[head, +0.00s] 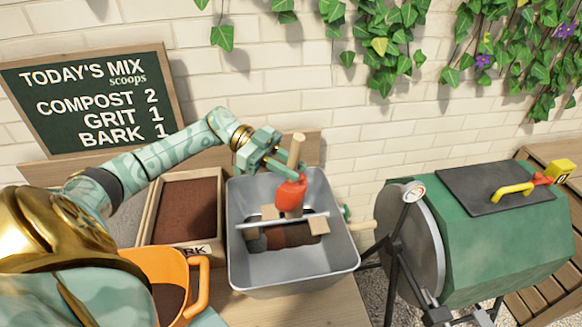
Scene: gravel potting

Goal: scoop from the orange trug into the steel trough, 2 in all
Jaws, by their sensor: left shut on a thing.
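My left gripper (278,166) is shut on the wooden handle (296,150) of a red scoop (290,194). The scoop hangs steeply tilted, red end down, over the grey steel trough (345,262). Whether anything is in the scoop cannot be told. Dark and reddish-brown material lies on the trough floor, partly hidden by a metal bar with pale wooden pieces across the trough. The orange trug (160,262) stands at the lower left, with dark brown material inside; my arm hides part of it. My right gripper is out of view.
A wooden box of brown bark (186,208) stands just left of the trough. A green drum mixer (500,225) with a yellow handle stands to the right. A chalkboard (92,100) reads compost 2, grit 1, bark 1. A brick wall with ivy closes the back.

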